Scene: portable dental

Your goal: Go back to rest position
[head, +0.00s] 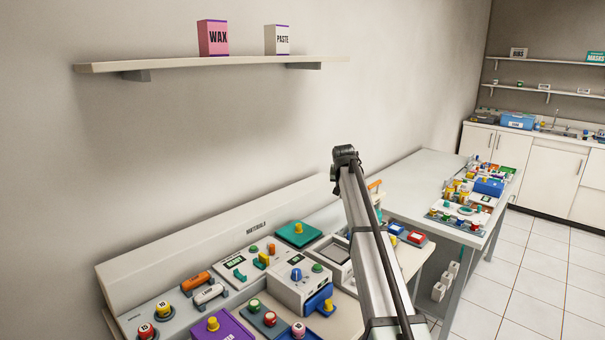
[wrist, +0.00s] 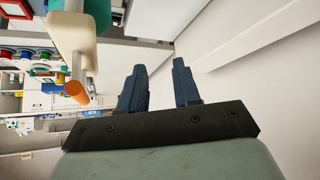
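My gripper (wrist: 159,66) shows in the wrist view with its two dark blue fingers apart. The gap between them is empty, with pale wall or panel surfaces behind. In the head view, my arm (head: 372,250) reaches up from the bottom right, over the right part of the bench, and its top joint (head: 345,157) stands against the wall. The gripper itself cannot be made out in the head view. An orange rod end (wrist: 76,92) is left of the fingers in the wrist view, apart from them.
A control panel (head: 222,253) with knobs and buttons fills the bench left of my arm. A side table (head: 425,172) with small coloured items stands to the right. A wall shelf (head: 170,64) holds a pink wax box (head: 213,38) and a white paste box (head: 277,40).

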